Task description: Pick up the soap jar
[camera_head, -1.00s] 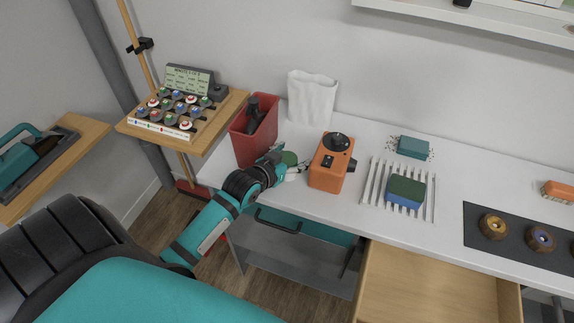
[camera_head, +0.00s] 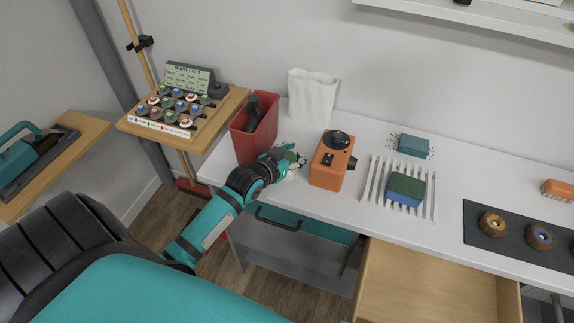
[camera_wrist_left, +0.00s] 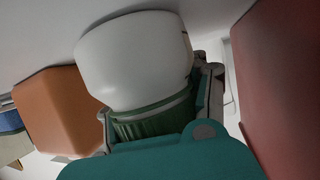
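The soap jar has a white body and a ribbed green lid. In the head view its lid (camera_head: 291,157) shows at my left gripper (camera_head: 285,161), over the left part of the counter. In the left wrist view the white body (camera_wrist_left: 135,60) fills the upper middle, with the green part nearest the palm. The fingers of my left gripper (camera_wrist_left: 160,110) lie close on both sides of the jar, and the grip looks shut on it. The teal hand hides part of the lid. My right gripper is not in view.
A red bin (camera_head: 241,143) stands close left of the gripper, and an orange box with a black knob (camera_head: 322,172) close right. A white paper bag (camera_head: 313,98) is behind. A rack (camera_head: 372,190) with a sponge (camera_head: 405,189) lies farther right. A drawer (camera_head: 425,285) is open below.

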